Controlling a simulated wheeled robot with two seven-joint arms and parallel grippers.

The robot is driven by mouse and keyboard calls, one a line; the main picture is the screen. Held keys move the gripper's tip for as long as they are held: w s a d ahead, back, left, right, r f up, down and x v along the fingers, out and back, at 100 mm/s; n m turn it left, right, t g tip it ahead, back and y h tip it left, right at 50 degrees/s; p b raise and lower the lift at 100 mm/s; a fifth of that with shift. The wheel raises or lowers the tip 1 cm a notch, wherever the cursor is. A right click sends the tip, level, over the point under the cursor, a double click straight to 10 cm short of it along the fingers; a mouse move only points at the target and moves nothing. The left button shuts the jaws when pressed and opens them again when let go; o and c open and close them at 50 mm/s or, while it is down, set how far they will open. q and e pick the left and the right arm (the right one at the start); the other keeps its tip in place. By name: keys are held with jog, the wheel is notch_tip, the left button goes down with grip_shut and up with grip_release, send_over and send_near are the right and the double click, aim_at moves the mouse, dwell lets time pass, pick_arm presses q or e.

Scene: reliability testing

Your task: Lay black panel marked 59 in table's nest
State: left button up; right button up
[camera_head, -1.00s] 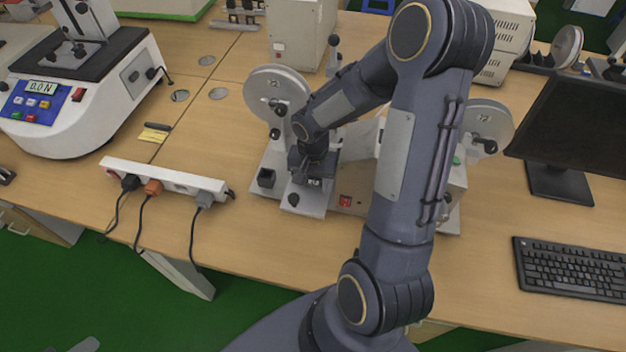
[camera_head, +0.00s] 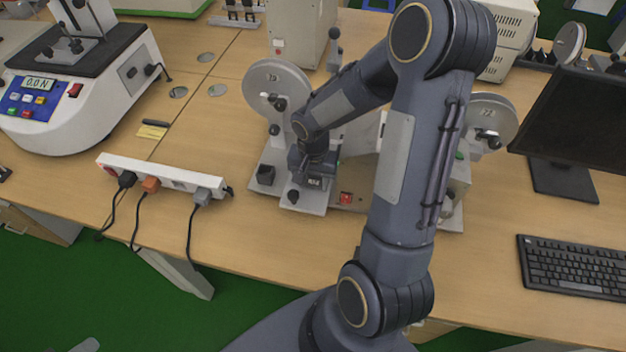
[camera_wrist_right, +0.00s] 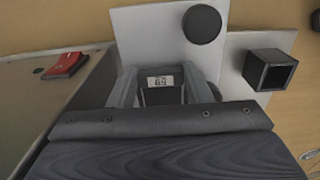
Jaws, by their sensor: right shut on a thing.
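My right gripper (camera_head: 313,178) is low over the front left of a grey two-wheeled tester (camera_head: 300,204). In the wrist view my right gripper (camera_wrist_right: 161,86) has its fingers on either side of a small black panel (camera_wrist_right: 160,97). The panel has a white label that seems to read 59, seen upside down. A pale metal plate (camera_wrist_right: 152,38) lies beyond the panel. Whether the panel touches the plate is unclear. I cannot make out the nest; the gripper and arm cover that area. My left gripper is out of view.
A round black knob (camera_wrist_right: 201,24) and an open black square box (camera_wrist_right: 270,70) stand close by. A red switch (camera_head: 346,198) is right of the gripper. A power strip (camera_head: 160,176) lies left, a monitor (camera_head: 575,125) and keyboard (camera_head: 575,268) right. Bare table lies in front.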

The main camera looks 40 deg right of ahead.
dwell(0.3)
jog(key=o, duration=1)
jog(key=shift+o, duration=0.2)
jog(key=shift+r+p, duration=2.45)
jog(key=shift+r, duration=1.05)
